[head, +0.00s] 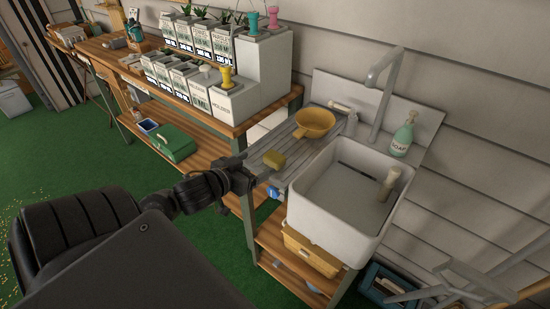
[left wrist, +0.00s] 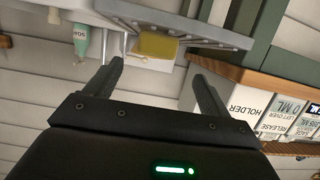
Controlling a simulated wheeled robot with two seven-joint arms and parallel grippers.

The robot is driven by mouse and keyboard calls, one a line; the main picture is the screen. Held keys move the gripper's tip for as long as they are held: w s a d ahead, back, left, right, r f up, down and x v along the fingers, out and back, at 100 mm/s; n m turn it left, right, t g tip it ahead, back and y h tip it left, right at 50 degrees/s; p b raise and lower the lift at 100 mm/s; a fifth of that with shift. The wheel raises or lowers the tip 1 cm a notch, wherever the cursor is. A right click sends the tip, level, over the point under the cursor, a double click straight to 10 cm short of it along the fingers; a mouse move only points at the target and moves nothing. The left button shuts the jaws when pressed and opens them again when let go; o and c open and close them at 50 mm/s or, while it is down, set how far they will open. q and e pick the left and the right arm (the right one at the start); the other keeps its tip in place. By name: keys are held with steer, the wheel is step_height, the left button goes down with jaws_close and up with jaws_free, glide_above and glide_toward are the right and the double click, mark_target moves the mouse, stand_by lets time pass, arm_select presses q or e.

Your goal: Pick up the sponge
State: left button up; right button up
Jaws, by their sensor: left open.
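The yellow sponge (head: 274,160) lies on the slatted grey drainboard (head: 298,150) left of the sink, near the board's front edge. It also shows in the left wrist view (left wrist: 158,46), where the picture is turned over. My left gripper (head: 254,178) is open and empty, just in front of the sponge and apart from it. In the left wrist view its two fingers (left wrist: 157,72) are spread, with the sponge beyond the gap between their tips. My right gripper is in neither view.
A wooden shelf (head: 240,122) with labelled white boxes stands to the left.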

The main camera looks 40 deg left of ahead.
mark_target(268, 159)
arm_select(q)
steer(key=x, duration=0.5)
steer(key=shift+w+f, duration=0.15)
steer(key=shift+w, duration=0.15)
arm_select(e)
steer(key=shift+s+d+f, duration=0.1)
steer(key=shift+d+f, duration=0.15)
arm_select(q)
steer(key=x, duration=0.4)
steer(key=shift+w+d+f+b, duration=0.2)
steer(key=shift+d+b, duration=0.05)
steer(key=shift+b, duration=0.15)
steer(key=shift+w+f, duration=0.1)
steer(key=shift+w, duration=0.25)
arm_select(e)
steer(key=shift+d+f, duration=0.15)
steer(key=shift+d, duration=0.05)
arm_select(q)
steer(key=c, duration=1.1)
steer(key=shift+o, duration=0.2)
